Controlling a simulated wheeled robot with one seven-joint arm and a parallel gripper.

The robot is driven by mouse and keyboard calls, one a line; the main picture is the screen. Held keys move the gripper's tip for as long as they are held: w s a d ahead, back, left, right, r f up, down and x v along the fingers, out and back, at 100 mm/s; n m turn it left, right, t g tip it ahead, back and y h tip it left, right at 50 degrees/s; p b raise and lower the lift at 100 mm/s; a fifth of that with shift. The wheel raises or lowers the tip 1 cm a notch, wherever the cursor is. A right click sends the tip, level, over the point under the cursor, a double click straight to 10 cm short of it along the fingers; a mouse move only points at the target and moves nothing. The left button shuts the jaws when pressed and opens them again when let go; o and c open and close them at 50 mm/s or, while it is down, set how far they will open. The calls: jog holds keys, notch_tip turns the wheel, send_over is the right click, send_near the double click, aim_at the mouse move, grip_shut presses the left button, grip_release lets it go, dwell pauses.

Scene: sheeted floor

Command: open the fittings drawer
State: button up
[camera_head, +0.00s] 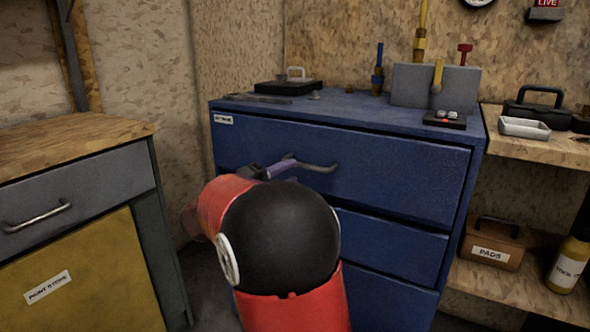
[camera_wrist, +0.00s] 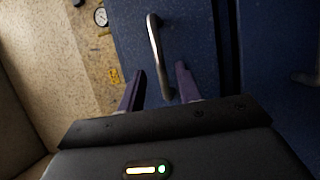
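The blue cabinet's top drawer (camera_head: 400,165) carries a small white label (camera_head: 222,119) at its upper left; its text is too blurred to read surely. The drawer looks shut. Its grey bar handle (camera_head: 315,166) partly shows beyond my gripper (camera_head: 280,166), which is at the handle's left part. In the wrist view the handle (camera_wrist: 155,45) runs lengthwise, and its near end lies between the two purple fingers of my gripper (camera_wrist: 160,70). The fingers are open, with gaps on both sides of the bar. My arm hides part of the cabinet's lower left front.
Two more blue drawers (camera_head: 390,245) lie below. The cabinet top bears a dark case (camera_head: 287,87), a grey block (camera_head: 410,85) and tools. A grey and yellow cabinet (camera_head: 80,265) stands at left. A wooden shelf (camera_head: 545,150) stands at right.

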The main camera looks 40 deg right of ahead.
aim_at(302, 167)
jog(key=d, duration=0.2)
jog(key=d+r, duration=0.1)
jog(key=d, duration=0.2)
jog(key=shift+d, duration=0.15)
grip_shut()
